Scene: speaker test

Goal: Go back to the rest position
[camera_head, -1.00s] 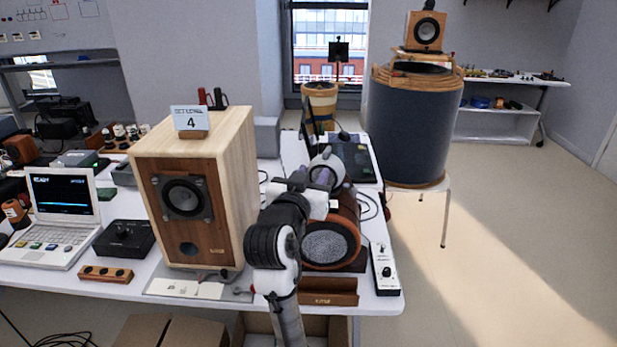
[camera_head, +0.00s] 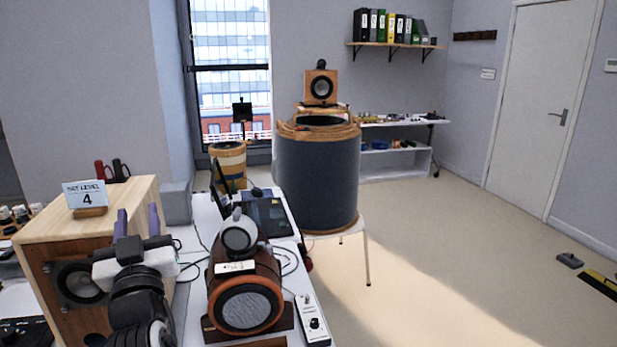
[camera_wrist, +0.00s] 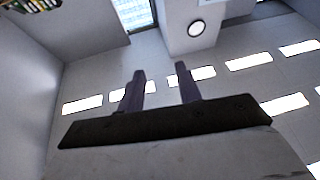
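My gripper (camera_head: 138,224) is at the lower left of the head view, in front of the large wooden speaker (camera_head: 95,212). Its two purple-grey fingers point up and stand apart with nothing between them. In the wrist view my gripper (camera_wrist: 160,80) also shows parted and empty fingers, with ceiling lights and wall behind them. My arm hides part of the speaker's front. Whether the arm touches the speaker is not clear.
A round-fronted orange speaker (camera_head: 245,300) and a small white switch box (camera_head: 312,322) are on the table right of my arm. A dark blue drum (camera_head: 317,180) bears a small speaker (camera_head: 321,87). The floor (camera_head: 430,270) at right is mostly clear.

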